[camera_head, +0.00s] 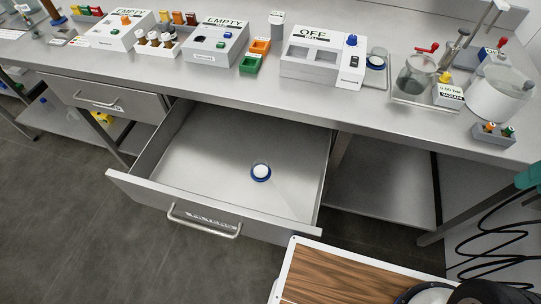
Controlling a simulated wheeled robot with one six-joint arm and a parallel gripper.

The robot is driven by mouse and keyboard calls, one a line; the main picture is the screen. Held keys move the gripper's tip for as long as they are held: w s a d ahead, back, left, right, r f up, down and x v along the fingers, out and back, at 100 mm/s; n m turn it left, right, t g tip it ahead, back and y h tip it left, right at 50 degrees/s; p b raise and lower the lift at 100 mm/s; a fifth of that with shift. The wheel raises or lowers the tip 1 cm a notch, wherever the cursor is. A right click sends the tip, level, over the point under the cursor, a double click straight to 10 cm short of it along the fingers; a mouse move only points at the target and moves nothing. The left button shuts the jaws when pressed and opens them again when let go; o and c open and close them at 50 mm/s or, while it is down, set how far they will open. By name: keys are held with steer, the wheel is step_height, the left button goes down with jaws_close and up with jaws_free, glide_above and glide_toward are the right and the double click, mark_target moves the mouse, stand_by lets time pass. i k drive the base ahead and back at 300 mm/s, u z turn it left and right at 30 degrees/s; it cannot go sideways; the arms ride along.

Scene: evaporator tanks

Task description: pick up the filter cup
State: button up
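A small round cup with a blue rim and white inside (261,171) sits in the open drawer (195,150), right of the drawer's middle. It looks like the filter cup, and nothing else lies in the drawer. My gripper is not recognisable in this view.
The drawer is pulled out below the steel bench (240,90), with its handle (203,222) in front. A wood-topped surface with a white edge (340,275) fills the bottom right. Black cables (495,235) hang at the right. Grey floor (70,210) is clear at left.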

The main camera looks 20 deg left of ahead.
mark_target(261, 169)
steer(key=u, duration=0.05)
steer(key=k, duration=0.5)
steer(key=z, duration=1.35)
steer(key=k, duration=0.85)
steer(key=u, duration=1.45)
steer(key=i, duration=1)
